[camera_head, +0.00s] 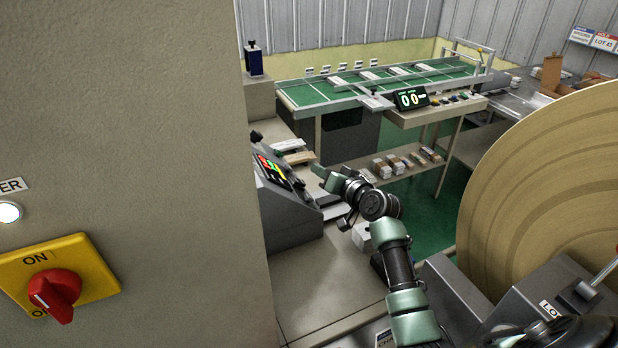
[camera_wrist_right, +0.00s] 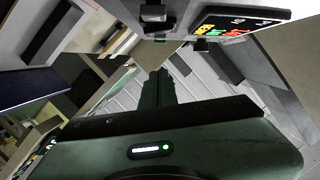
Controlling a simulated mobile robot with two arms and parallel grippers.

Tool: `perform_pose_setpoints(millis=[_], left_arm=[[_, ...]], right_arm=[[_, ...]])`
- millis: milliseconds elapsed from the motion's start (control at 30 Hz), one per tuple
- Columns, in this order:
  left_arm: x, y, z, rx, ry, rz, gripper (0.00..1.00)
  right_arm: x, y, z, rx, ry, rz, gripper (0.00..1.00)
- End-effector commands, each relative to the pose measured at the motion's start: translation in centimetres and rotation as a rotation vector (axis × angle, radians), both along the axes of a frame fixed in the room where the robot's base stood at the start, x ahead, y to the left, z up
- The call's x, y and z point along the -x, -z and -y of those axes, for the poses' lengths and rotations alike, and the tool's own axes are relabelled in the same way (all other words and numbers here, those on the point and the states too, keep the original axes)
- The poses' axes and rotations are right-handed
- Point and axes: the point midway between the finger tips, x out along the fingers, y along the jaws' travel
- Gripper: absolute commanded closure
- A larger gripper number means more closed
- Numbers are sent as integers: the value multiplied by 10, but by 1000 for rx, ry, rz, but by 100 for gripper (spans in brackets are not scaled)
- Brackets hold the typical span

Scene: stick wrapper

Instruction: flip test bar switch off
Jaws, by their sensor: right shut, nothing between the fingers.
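A grey sloped console (camera_head: 285,215) with a dark display (camera_head: 270,170) stands beside the large wall panel. The display also shows at the upper right of the right wrist view (camera_wrist_right: 235,25), with yellow, green and red blocks. A small black lever or knob-like part (camera_wrist_right: 154,14) shows at the top middle of that view; I cannot tell whether it is the test bar switch or its position. My right gripper (camera_head: 320,172) is shut and empty, close to the console's right side. Its closed fingers (camera_wrist_right: 158,78) appear apart from the black part. My left gripper is not in view.
A yellow plate with a red rotary knob (camera_head: 54,290) is on the beige cabinet (camera_head: 150,150) at left. A large tan roll (camera_head: 550,190) fills the right. A green conveyor (camera_head: 320,92) and a shelf with small boxes (camera_head: 385,168) stand behind.

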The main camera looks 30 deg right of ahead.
Motion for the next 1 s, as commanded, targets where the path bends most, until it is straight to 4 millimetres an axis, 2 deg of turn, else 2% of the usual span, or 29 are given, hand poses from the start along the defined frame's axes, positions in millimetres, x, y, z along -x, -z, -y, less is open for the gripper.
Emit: perform_pose_setpoints(millis=[100,200,400,767,867,1000], left_arm=[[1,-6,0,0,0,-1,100],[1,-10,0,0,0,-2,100],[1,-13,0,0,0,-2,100],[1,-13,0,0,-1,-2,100],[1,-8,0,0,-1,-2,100],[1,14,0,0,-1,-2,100]], right_arm=[[-23,3,-3,-4,-1,-1,100],[-20,20,-13,-4,-2,-4,100],[-20,35,-23,-1,-1,-2,100],[-20,38,-24,0,0,0,100],[-20,42,-24,-20,0,1,100],[-20,56,-26,-138,0,8,100]])
